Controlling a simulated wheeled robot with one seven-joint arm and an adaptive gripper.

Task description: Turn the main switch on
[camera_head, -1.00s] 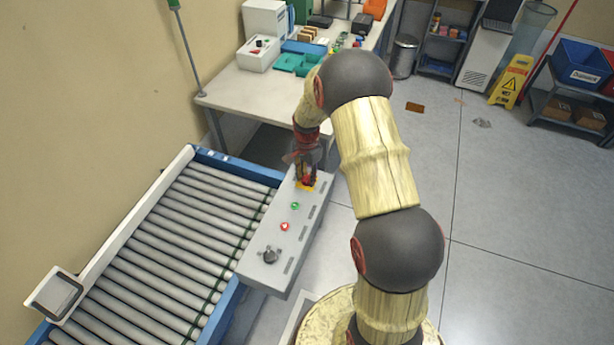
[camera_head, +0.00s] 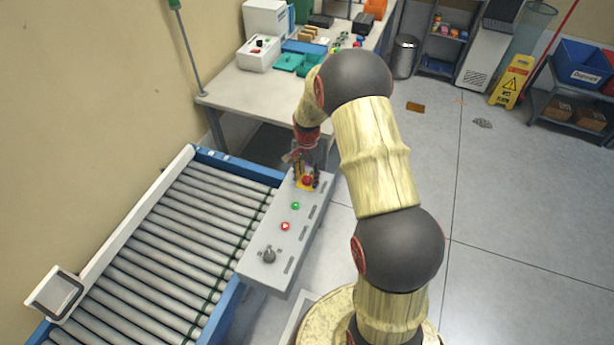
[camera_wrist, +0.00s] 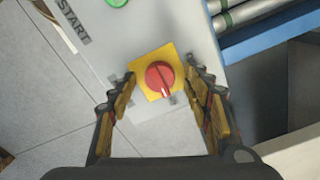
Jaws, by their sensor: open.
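The main switch appears to be the red rotary knob (camera_wrist: 159,76) on a yellow square plate (camera_wrist: 143,60) at the far end of the grey control panel (camera_head: 279,243). The knob also shows in the head view (camera_head: 308,180). Its white mark points toward the bottom of the wrist view. My gripper (camera_wrist: 162,84) is open, with one finger on each side of the knob and visible gaps between. In the head view, my gripper (camera_head: 307,180) is over the plate, pointing down. The lettering by the plate is too small or covered to read.
The panel also carries a green button (camera_head: 295,206), a red button (camera_head: 285,226) and a dark selector knob (camera_head: 269,256). A roller conveyor (camera_head: 180,235) runs along its left side. A white workbench (camera_head: 240,100) stands behind.

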